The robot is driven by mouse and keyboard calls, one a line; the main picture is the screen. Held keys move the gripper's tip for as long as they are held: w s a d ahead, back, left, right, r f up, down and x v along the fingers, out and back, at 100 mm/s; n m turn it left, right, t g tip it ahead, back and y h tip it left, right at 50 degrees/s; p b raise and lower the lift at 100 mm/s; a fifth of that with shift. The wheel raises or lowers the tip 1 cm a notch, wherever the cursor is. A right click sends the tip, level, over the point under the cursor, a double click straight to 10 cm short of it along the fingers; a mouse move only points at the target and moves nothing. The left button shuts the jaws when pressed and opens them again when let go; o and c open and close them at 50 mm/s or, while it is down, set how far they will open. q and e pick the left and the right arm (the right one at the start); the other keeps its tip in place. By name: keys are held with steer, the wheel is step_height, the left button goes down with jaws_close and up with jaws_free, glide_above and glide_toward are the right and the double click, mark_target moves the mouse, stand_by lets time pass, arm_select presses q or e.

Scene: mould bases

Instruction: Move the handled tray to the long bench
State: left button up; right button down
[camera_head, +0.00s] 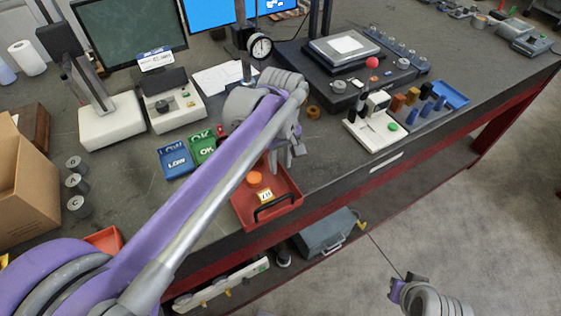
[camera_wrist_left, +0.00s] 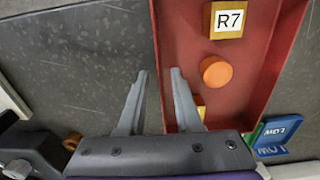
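The red handled tray (camera_head: 297,196) lies at the front edge of a dark bench top, with a black handle (camera_head: 272,207) on its near side. It holds an orange round piece (camera_head: 255,178) and a yellow block (camera_head: 265,195), labelled R7 in the wrist view (camera_wrist_left: 228,20). My left gripper (camera_head: 285,160) is over the tray's far right side. In the left wrist view its fingers (camera_wrist_left: 160,73) are apart, either side of the tray's wall in the picture; contact cannot be told. My right gripper (camera_head: 404,284) hangs over the floor, its fingers unclear.
Blue LOW (camera_head: 175,160) and green OK (camera_head: 203,148) trays stand just left of the gripper. A dial gauge (camera_head: 260,46) stands behind it. A white fixture (camera_head: 371,131) and blue tray (camera_head: 450,96) are right. A cardboard box (camera_head: 25,180) stands left.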

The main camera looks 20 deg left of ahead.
arm_select(q)
step_height(320, 180, up, 12)
steer(key=p, duration=0.1)
steer(key=shift+f, duration=0.15)
arm_select(e)
steer(key=shift+w+r, duration=0.2)
steer(key=shift+r, duration=0.4)
